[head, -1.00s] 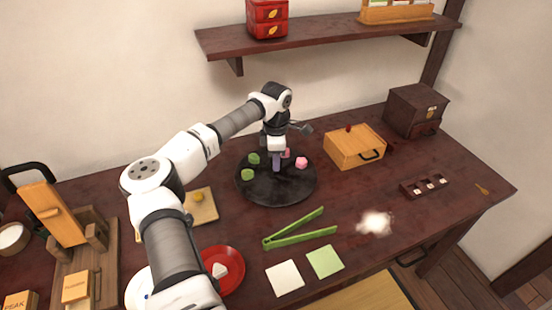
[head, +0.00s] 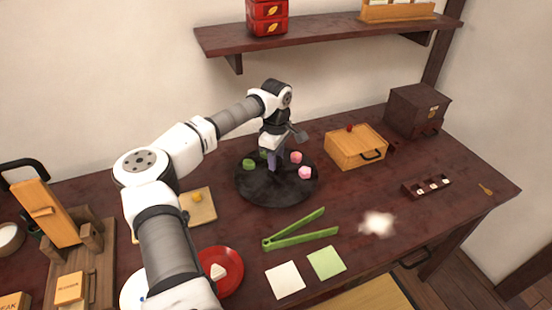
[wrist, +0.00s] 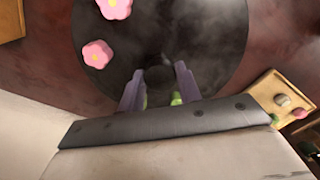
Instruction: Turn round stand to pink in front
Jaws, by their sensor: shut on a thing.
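The round stand (head: 277,192) is a dark disc on the table with sweets around its rim. Two pink flower sweets (head: 306,172) sit on its right side. Green sweets (head: 248,163) sit at its left and back. My gripper (head: 274,161) points down at the stand's middle, its fingers shut on the dark centre knob (wrist: 159,76). In the wrist view the stand (wrist: 215,50) fills the upper middle, the pink sweets (wrist: 97,53) lie at upper left, and bits of green show by the fingers.
Green tongs (head: 300,232) and two paper squares (head: 326,262) lie in front of the stand. A wooden box (head: 352,151) stands to its right, a small board with a yellow piece (head: 204,212) to its left. A red plate (head: 233,275) is at front left.

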